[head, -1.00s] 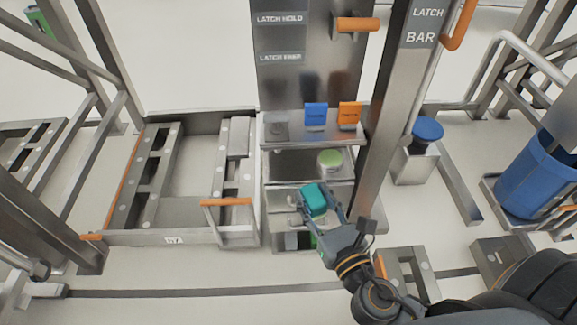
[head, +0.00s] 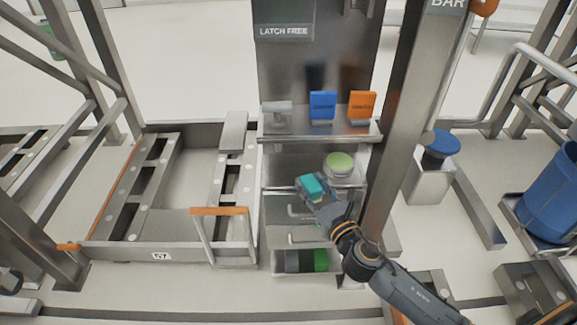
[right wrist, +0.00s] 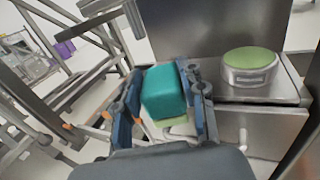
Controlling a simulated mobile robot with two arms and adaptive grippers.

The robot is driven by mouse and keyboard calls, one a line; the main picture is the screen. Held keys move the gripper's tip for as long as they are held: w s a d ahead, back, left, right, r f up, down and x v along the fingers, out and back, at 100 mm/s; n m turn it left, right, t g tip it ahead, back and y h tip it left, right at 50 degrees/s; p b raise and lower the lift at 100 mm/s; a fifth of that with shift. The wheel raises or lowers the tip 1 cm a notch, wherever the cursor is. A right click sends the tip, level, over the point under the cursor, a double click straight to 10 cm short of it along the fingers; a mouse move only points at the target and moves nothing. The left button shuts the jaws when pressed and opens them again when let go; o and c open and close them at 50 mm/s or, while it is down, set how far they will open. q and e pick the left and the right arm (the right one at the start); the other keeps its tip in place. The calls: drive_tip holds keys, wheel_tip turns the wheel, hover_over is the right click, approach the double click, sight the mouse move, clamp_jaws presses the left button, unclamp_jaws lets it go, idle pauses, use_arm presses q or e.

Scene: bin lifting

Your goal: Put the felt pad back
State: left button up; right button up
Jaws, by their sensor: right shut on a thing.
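My right gripper (head: 314,188) is shut on a teal block (head: 310,184) with a pale green layer on its underside, which I take to be the felt pad. It is held at the front left of the middle shelf, near its edge. In the right wrist view the block (right wrist: 164,90) sits between the two fingers (right wrist: 163,85), with the pale green layer (right wrist: 174,122) below. A round metal tin with a green top (head: 339,164) stands on that shelf, to the right of the block and apart from it; it also shows in the wrist view (right wrist: 250,66).
The upper shelf (head: 290,132) holds a blue card (head: 322,106) and an orange card (head: 361,106). Drawers with handles (head: 300,210) and a low tray with a green item (head: 320,260) lie below. A steel post (head: 402,130) stands close on the right.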

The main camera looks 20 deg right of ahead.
drive_tip(key=w, duration=0.4)
drive_tip(key=w+a, duration=0.1)
drive_tip(key=w, duration=0.3)
drive_tip(key=w+b, duration=0.1)
drive_tip(key=w, duration=0.3)
drive_tip(key=shift+w+a, duration=0.2)
drive_tip(key=shift+w, duration=0.55)
drive_tip(key=shift+w+f, duration=0.1)
use_arm(q)
drive_tip(key=w+b+v, duration=0.2)
drive_tip(key=v, duration=0.9)
drive_tip(key=shift+r+t, duration=0.3)
use_arm(e)
wheel_tip(320, 180, down, 3)
drive_tip(key=shift+f, duration=0.2)
drive_tip(key=o, duration=1.2)
drive_tip(key=shift+f, duration=0.1)
use_arm(q)
drive_tip(key=shift+r, duration=0.1)
